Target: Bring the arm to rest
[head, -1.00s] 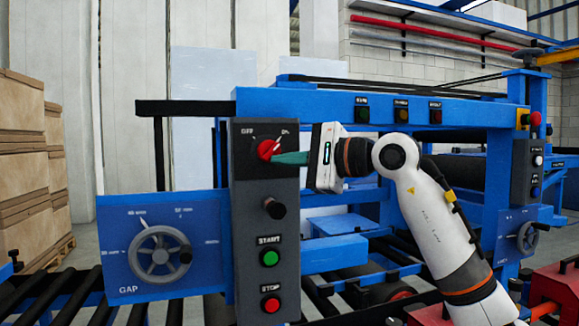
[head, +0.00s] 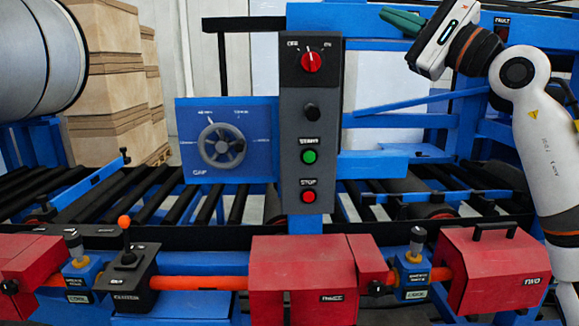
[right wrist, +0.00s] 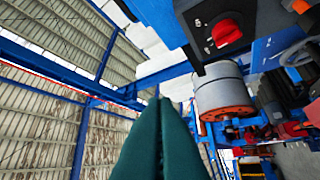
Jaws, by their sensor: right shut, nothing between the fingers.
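My right gripper (head: 404,20) is at the top of the head view, right of the control panel (head: 296,130). Its teal fingers are together and point left, with nothing between them and clear of the panel. The same shut fingers (right wrist: 160,140) fill the lower middle of the right wrist view. My white right arm (head: 548,140) runs down the right side of the head view. The red selector knob (head: 312,62) sits between the OFF and ON labels, its mark roughly upright. It also shows in the wrist view (right wrist: 226,32). My left gripper is not in view.
A blue panel with a gap handwheel (head: 221,146) is left of the control panel. Red housings (head: 303,280) and an orange-topped lever (head: 125,235) line the front. A large grey cylinder (head: 40,62) is upper left. Stacked boxes (head: 112,75) stand behind the rollers.

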